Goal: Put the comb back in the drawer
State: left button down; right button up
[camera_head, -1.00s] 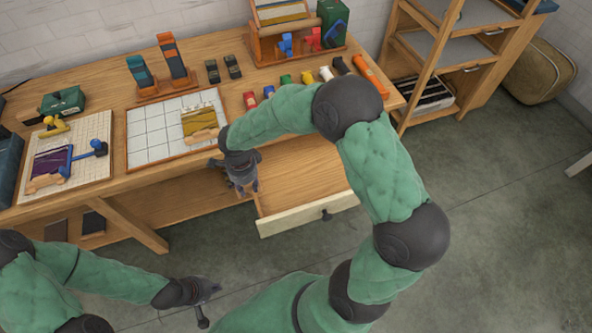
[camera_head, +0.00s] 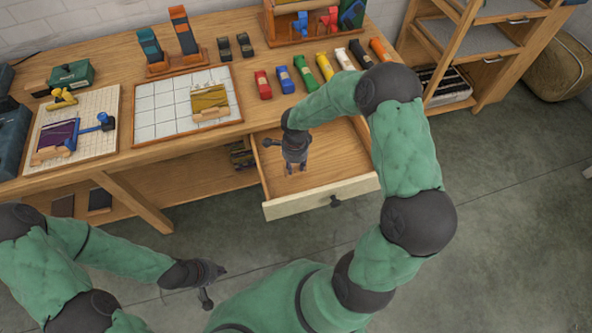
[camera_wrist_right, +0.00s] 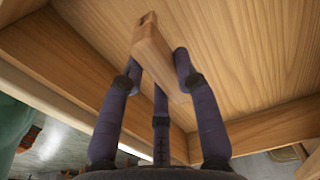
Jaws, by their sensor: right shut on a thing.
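The drawer (camera_head: 318,197) under the table is pulled open, with its bare wooden floor showing. My right gripper (camera_head: 293,167) points down into the drawer area, towards its left side. In the right wrist view its fingers (camera_wrist_right: 160,85) are shut on a light wooden bar, the comb (camera_wrist_right: 152,45), above the drawer's floor. I cannot tell whether the comb touches the floor. In the head view the comb is hard to make out against the wood. My left gripper (camera_head: 213,284) is low over the floor at the lower left, empty, with its fingers apart.
On the table, a row of coloured skeins (camera_head: 284,79) lies behind the drawer. A white gridded board (camera_head: 160,110) and a board with purple weaving (camera_head: 95,143) lie to the left. A wooden shelf unit (camera_head: 467,45) stands at the right.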

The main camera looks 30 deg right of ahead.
aim_at(296, 170)
notch_tip(296, 170, down, 4)
jog(key=shift+d+r+b, duration=0.15)
jog(key=shift+r+b, duration=0.05)
jog(key=shift+b, duration=0.5)
jog(key=shift+r, duration=0.1)
jog(key=shift+f, duration=0.2)
jog(key=o, duration=1)
jog(key=shift+r, duration=0.15)
